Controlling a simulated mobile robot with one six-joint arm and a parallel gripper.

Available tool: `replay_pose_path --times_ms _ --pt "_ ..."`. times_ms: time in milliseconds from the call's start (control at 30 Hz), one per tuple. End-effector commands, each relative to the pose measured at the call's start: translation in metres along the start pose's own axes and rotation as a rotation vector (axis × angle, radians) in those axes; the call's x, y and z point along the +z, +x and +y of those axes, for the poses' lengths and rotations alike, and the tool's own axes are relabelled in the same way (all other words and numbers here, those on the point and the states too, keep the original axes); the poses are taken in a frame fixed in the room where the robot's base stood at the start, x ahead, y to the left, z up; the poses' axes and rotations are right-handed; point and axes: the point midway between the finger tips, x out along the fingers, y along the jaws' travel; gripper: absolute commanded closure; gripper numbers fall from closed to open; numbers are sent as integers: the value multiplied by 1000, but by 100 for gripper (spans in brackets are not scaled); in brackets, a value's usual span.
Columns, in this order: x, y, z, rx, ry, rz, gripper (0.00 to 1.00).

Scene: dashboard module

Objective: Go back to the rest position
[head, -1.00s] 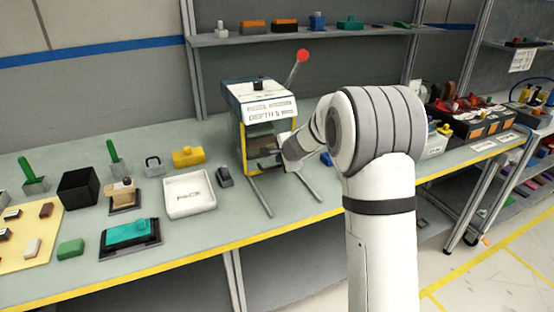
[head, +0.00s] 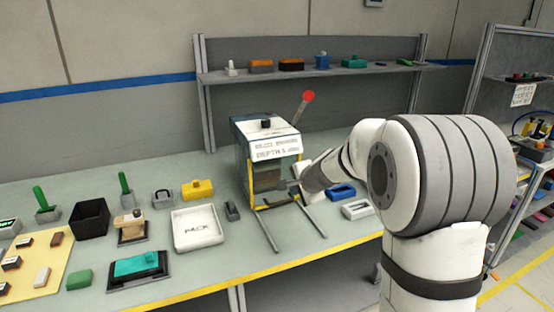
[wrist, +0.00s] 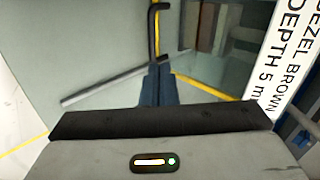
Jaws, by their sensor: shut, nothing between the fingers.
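My gripper (wrist: 158,84) is shut and empty; in the wrist view its dark fingers are together above the grey bench. In the head view my gripper (head: 284,187) is at the front opening of the press-like box (head: 267,152), which has a "DEPTH 5" label, a yellow-edged frame and a red-knobbed lever (head: 308,96). The box's label (wrist: 290,65) also shows at the right of the wrist view. My white arm comes in from the right and hides part of the bench.
Two grey rails (head: 311,220) stick out in front of the box. A white PACK tray (head: 197,230), a black bin (head: 90,218) and a teal block (head: 136,264) stand to the left. Blue (head: 341,191) and white (head: 357,209) parts lie right of it. A shelf (head: 330,72) runs behind.

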Motion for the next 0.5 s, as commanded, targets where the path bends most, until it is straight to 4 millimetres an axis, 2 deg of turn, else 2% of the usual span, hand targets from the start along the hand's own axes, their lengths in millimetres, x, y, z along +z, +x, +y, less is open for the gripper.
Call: replay_pose_path --times_ms 67,167,300,500 --pt "17 -28 9 24 -111 -32 100" --pt "41 -69 34 81 -298 -87 100" --pt "71 -125 84 187 -567 -162 100" --pt "95 -196 167 365 -908 -252 100"
